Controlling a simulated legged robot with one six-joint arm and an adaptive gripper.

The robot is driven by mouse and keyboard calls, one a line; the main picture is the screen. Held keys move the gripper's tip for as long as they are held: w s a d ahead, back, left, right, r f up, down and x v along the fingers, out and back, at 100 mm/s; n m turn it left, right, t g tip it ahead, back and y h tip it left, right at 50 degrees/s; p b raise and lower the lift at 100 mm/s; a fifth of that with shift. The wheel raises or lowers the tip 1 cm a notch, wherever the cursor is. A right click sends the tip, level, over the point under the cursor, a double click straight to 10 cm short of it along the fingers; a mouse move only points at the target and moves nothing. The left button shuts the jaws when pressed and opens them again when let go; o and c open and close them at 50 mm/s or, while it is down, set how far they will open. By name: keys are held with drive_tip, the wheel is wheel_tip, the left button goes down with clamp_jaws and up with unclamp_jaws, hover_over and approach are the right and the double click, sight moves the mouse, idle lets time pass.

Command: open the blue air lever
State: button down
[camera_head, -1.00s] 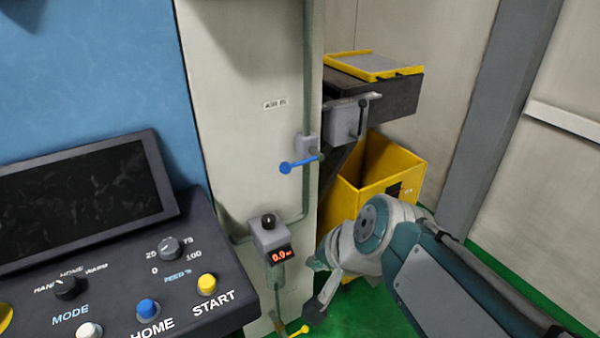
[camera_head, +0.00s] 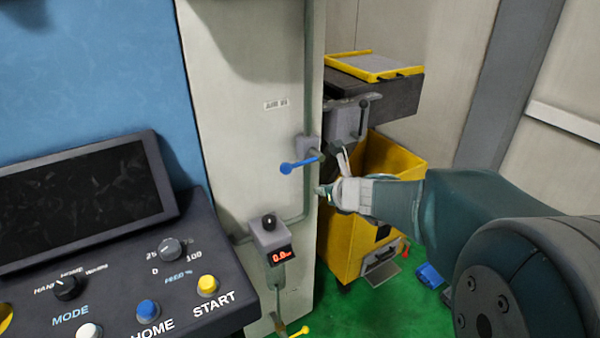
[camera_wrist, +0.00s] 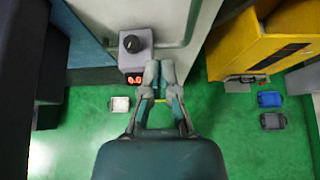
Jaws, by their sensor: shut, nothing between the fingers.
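The blue air lever (camera_head: 299,164) sticks out to the left from its grey valve body on the pale column, lying nearly level with a slight tilt. My gripper (camera_head: 326,190) is just below and to the right of the lever, apart from it in the head view. In the wrist view my gripper (camera_wrist: 159,72) points ahead with its fingertips together and nothing between them. The blue lever does not show in the wrist view.
A grey box with a black knob and red display (camera_head: 270,238) sits lower on the column; a yellow lever (camera_head: 299,331) is below it. A yellow bin (camera_head: 348,240) stands right of the column, under a dark shelf with a yellow tray (camera_head: 374,76). The control panel (camera_head: 120,270) fills the lower left.

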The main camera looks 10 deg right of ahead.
drive_tip(key=x, duration=1)
drive_tip(key=shift+w+a+r, duration=0.1)
drive_tip(key=shift+w+r, duration=0.1)
drive_tip(key=shift+r, duration=0.8)
drive_tip(key=shift+w+a+r, duration=0.1)
drive_tip(key=shift+w+r, duration=0.1)
drive_tip(key=shift+r, duration=0.85)
